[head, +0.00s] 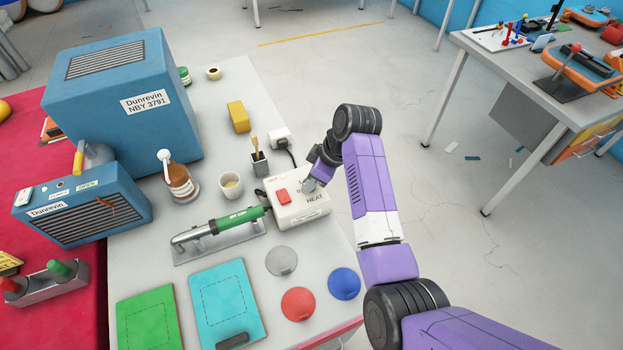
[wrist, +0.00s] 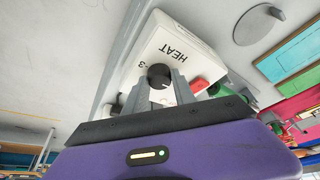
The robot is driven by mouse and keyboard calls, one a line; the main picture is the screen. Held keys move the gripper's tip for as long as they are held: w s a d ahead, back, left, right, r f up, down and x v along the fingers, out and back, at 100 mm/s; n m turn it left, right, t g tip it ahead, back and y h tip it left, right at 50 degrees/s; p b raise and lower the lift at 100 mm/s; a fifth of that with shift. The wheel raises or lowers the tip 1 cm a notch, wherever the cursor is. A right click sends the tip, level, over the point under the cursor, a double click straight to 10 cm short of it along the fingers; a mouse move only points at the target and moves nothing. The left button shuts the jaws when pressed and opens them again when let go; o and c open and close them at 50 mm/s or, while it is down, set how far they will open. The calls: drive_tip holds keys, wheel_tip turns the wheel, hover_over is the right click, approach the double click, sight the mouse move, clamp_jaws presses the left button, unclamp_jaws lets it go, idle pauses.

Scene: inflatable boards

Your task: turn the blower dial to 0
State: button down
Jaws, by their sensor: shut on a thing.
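The blower's white control box (head: 312,212) sits at the right of the grey bench and is marked HEAT. It also shows in the wrist view (wrist: 190,42), with a black round dial (wrist: 159,75) and a "3" beside it. My gripper (wrist: 160,90) is shut on the dial, a finger on each side; in the head view it (head: 309,187) covers most of the dial. I cannot tell which number the dial points to. A red switch (head: 283,196) is on the box. The green-handled blower (head: 225,223) lies on its stand to the left.
Round discs, green and cyan boards are at the front. Blue machines (head: 125,95) fill the left. Open floor lies right of the bench.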

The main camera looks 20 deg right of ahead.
drive_tip(key=shift+a, duration=0.1)
drive_tip(key=c, duration=1.1)
unclamp_jaws()
drive_tip(key=shift+o, duration=0.2)
drive_tip(key=b+v, duration=0.1)
drive_tip(key=v, duration=0.6)
drive_tip(key=shift+r, duration=0.35)
drive_tip(key=shift+s, duration=0.1)
